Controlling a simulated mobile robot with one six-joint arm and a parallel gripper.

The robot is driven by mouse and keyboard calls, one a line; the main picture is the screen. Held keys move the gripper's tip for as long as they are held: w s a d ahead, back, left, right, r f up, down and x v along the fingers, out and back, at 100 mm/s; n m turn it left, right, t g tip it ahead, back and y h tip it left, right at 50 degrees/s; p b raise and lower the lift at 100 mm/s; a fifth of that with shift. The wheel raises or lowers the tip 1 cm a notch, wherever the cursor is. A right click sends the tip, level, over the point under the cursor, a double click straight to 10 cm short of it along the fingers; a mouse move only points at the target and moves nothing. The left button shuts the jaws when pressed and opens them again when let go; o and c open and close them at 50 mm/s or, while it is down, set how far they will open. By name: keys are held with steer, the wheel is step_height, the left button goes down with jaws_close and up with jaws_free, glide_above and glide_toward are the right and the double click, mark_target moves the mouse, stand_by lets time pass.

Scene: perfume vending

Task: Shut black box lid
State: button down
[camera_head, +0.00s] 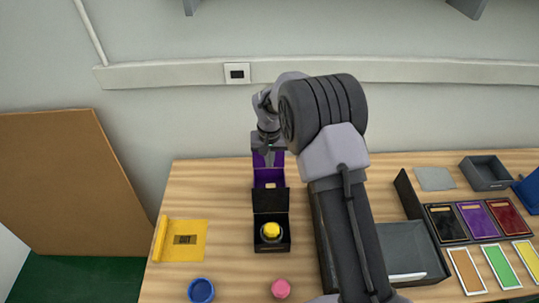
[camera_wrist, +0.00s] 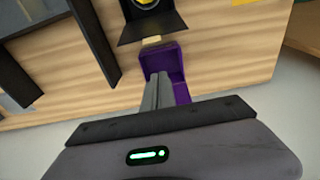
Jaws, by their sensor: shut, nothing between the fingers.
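The black box (camera_head: 272,246) stands on the table with its lid (camera_head: 270,199) open, raised on the far side. A round yellow-topped item (camera_head: 271,231) sits inside it. In the wrist view the box (camera_wrist: 178,8) is partly cut off at the top edge, with its lid (camera_wrist: 150,28) tilted outward. My gripper (camera_head: 268,158) is behind the box, over an open purple box (camera_head: 268,178). Its fingers (camera_wrist: 160,82) are together and empty beside the purple box (camera_wrist: 178,62), apart from the black lid. Whether they touch the purple box is unclear.
A yellow box (camera_head: 185,240) lies at left. A blue cap (camera_head: 201,290) and a pink cap (camera_head: 281,288) are at the front. A large dark box (camera_head: 410,250) and coloured cards (camera_head: 498,266) are at right. The wall (camera_head: 200,130) is close behind.

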steer(key=s+f, duration=0.3)
steer(key=f, duration=0.2)
steer(key=shift+f, duration=0.2)
